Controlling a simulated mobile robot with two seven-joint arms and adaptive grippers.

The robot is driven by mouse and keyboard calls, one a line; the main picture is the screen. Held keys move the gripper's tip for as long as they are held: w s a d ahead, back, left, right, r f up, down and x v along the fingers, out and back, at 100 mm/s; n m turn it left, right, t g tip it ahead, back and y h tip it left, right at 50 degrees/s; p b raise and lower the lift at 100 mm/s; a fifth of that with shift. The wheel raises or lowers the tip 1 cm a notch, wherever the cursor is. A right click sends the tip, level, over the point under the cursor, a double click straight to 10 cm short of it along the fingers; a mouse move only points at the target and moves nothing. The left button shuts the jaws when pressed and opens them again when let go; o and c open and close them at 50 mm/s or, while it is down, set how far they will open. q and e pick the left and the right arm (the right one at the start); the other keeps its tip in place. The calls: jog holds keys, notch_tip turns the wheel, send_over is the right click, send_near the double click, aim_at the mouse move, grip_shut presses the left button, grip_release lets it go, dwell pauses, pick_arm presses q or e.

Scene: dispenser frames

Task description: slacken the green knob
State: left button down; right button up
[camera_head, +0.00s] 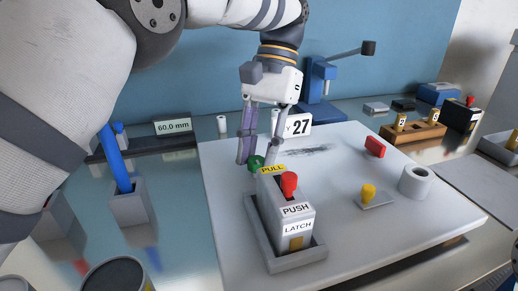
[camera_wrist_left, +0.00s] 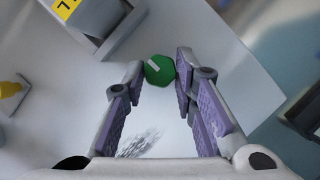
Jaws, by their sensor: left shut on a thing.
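The green knob (camera_head: 256,162) sits at the back of the grey dispenser box, beside the yellow PULL label. In the left wrist view the knob (camera_wrist_left: 159,70) is round and green with a white mark on its top, and it lies between the fingertips. My left gripper (camera_head: 258,160) reaches down to it from above and is shut on it; in the left wrist view the gripper (camera_wrist_left: 160,72) has a finger on each side of the knob. The knob's underside is hidden. My right gripper is not in view.
The dispenser box (camera_head: 296,225) with a red knob and PUSH and LATCH labels stands in a grey tray on the white board (camera_head: 230,215). A yellow knob (camera_head: 368,192), a red block (camera_head: 375,147) and a white roll (camera_head: 415,181) are on the right. A blue press (camera_head: 318,98) stands behind.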

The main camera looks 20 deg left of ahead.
pick_arm(q)
jog(key=c, duration=1.3)
grip_release()
